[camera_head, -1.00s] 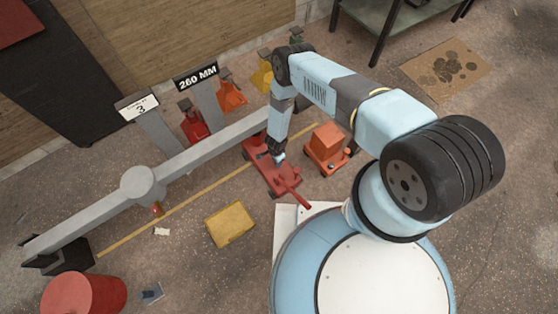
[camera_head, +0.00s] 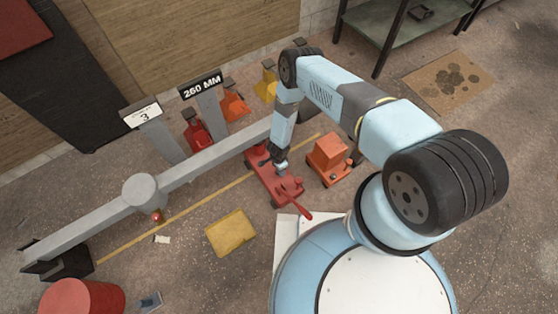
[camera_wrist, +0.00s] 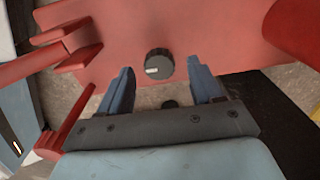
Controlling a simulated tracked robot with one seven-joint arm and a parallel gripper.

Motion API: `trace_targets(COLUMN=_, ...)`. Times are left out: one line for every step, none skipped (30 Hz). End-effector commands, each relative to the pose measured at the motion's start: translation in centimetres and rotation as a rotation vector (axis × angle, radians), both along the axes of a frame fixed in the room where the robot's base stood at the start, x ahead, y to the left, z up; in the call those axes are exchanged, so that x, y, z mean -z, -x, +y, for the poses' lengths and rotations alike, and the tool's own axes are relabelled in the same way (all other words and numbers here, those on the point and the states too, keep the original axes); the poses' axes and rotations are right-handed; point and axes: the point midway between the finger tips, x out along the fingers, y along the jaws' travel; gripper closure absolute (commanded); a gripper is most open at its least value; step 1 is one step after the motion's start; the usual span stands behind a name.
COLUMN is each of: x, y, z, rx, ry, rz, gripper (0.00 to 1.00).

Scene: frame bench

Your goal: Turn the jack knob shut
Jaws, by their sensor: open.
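The red floor jack (camera_head: 266,184) stands under the right part of the grey beam, its handle pointing toward my base. In the wrist view the jack's red top (camera_wrist: 205,40) carries a round black knob (camera_wrist: 159,63) with a white mark on its left side. My gripper (camera_wrist: 160,82) is open, its two blue fingers pointing at the jack, one on either side of the knob's lower edge in the picture. Nothing is between the fingers that I can see as held. In the head view my gripper (camera_head: 279,168) is just over the jack, and the knob is too small to tell.
An orange unit (camera_head: 330,158) stands close to the right of the jack. The grey beam (camera_head: 200,165) runs along the left side. A yellow pad (camera_head: 231,232) lies on the floor in front, and a red drum (camera_head: 82,298) stands at lower left.

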Motion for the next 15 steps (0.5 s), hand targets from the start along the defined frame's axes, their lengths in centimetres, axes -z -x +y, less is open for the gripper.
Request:
trace_targets(x=-0.9, y=-0.1, z=0.0, rx=0.001, ry=-0.001, rz=0.0, gripper=0.35)
trace_targets(x=-1.4, y=-0.1, z=0.1, rx=0.001, ry=-0.001, rz=0.0, gripper=0.35)
trace_targets(x=-2.1, y=-0.1, z=0.1, rx=0.0, ry=-0.002, rz=0.0, gripper=0.35)
trace_targets(x=-2.6, y=-0.1, z=0.0, rx=0.0, ry=-0.002, rz=0.001, gripper=0.35)
trace_targets(x=-3.1, y=-0.1, z=0.1, rx=0.0, ry=-0.001, rz=0.0, gripper=0.35)
trace_targets(x=-3.7, y=-0.1, z=0.0, rx=0.0, ry=-0.001, rz=0.001, gripper=0.35)
trace_targets(x=-4.3, y=-0.1, z=0.1, rx=0.0, ry=-0.001, rz=-0.001, gripper=0.35)
trace_targets(x=-4.8, y=-0.1, z=0.1, rx=-0.001, ry=-0.001, rz=0.0, gripper=0.35)
trace_targets(x=-5.4, y=-0.1, z=0.1, rx=-0.001, ry=-0.001, rz=0.0, gripper=0.35)
trace_targets(x=-5.9, y=-0.1, z=0.1, rx=-0.001, ry=-0.001, rz=0.0, gripper=0.35)
trace_targets(x=-6.5, y=-0.1, z=0.1, rx=0.0, ry=-0.001, rz=0.0, gripper=0.35)
trace_targets(x=-7.1, y=-0.1, z=0.1, rx=0.0, ry=-0.001, rz=0.0, gripper=0.35)
trace_targets(x=-7.6, y=-0.2, z=0.1, rx=0.0, ry=-0.001, rz=0.0, gripper=0.35)
trace_targets(x=-8.0, y=-0.2, z=0.1, rx=-0.001, ry=-0.001, rz=-0.002, gripper=0.35)
trace_targets(x=-8.6, y=-0.1, z=0.1, rx=-0.001, ry=-0.001, rz=0.0, gripper=0.35)
